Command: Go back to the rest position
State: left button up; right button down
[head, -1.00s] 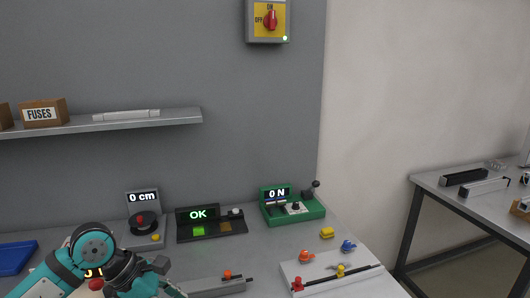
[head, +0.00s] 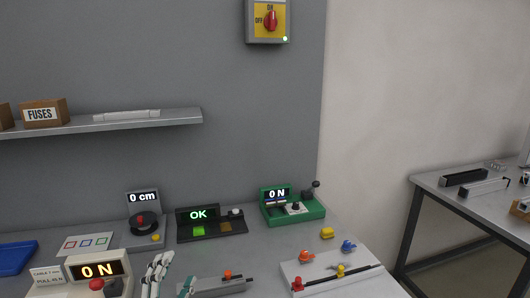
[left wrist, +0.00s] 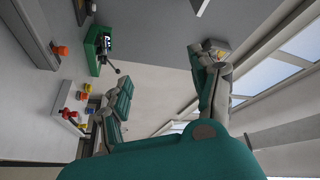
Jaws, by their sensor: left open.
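My left gripper (head: 160,262) shows at the bottom of the head view, its pale fingers pointing up in front of the bench devices, just right of the lower "0 N" display. In the left wrist view its two teal and grey fingers (left wrist: 160,68) stand wide apart with nothing between them. The gripper is open and empty. The rest of the left arm is mostly below the head view. My right gripper is in neither view.
The bench holds a "0 N" display box (head: 95,270), a "0 cm" gauge (head: 143,205), an "OK" device (head: 210,224), a green tester (head: 292,206) and a white fixture (head: 340,278). A shelf (head: 150,120) hangs above. A side table (head: 450,188) stands right.

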pick_arm(q)
jog(key=s+a+f+n+g+y, duration=0.2)
jog(key=s+f+n+g, duration=0.2)
jog(key=f, duration=0.4)
jog(key=s+a+f+n+g+y, duration=0.25)
jog(key=s+f+n+g, duration=0.2)
jog(key=f, duration=0.45)
jog(key=s+d+f+n+g+h, duration=0.15)
jog(key=s+f+g, duration=0.3)
jog(key=s, duration=0.45)
jog(key=s+f+n+g, duration=0.2)
jog(key=s+f+g, duration=0.25)
jog(key=s, duration=0.35)
notch_tip(320, 180, down, 26)
jog(key=s, duration=0.1)
jog(key=s+a+f+g, duration=0.1)
jog(key=s+a+f, duration=0.1)
jog(key=s+f, duration=1.3)
jog(key=shift+s+a+f+m, duration=0.3)
jog(key=shift+s+f+m, duration=0.1)
jog(key=shift+f, duration=0.1)
